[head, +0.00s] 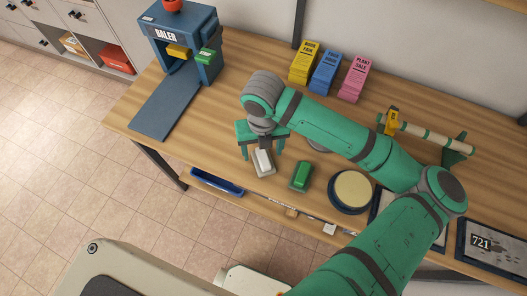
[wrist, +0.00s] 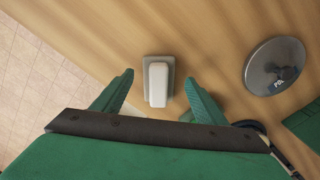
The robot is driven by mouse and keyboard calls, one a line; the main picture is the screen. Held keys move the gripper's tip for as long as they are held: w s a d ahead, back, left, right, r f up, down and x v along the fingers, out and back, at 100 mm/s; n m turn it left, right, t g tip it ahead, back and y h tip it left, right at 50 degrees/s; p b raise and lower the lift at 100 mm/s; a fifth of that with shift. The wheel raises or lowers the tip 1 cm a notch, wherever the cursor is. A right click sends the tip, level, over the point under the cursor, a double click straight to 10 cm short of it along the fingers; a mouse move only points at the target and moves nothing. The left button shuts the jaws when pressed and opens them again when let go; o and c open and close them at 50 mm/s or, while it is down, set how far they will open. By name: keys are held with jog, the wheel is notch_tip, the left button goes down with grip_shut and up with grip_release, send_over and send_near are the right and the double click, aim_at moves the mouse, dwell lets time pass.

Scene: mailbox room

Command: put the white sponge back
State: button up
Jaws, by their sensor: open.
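The white sponge (head: 264,160) is a pale oblong block on a small grey base (head: 268,173) near the table's front edge. It also shows in the wrist view (wrist: 158,85), upright in the picture's middle with the grey base (wrist: 148,60) under it. My gripper (head: 261,154) is open and points down over the sponge. In the wrist view, my gripper (wrist: 159,80) has one finger on each side of the sponge, with a gap on both sides. I cannot tell how high the fingertips are above the table.
A green block (head: 301,175) lies just right of the sponge, then a round cream pad in a dark dish (head: 351,208). A metal disc (wrist: 274,66) is on the table. A blue baler (head: 208,30) stands back left. Yellow, blue and pink paper stacks (head: 326,72) stand at the back.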

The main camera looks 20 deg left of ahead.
aim_at(262, 153)
notch_tip(262, 153, up, 10)
dwell(0.4)
dwell(0.5)
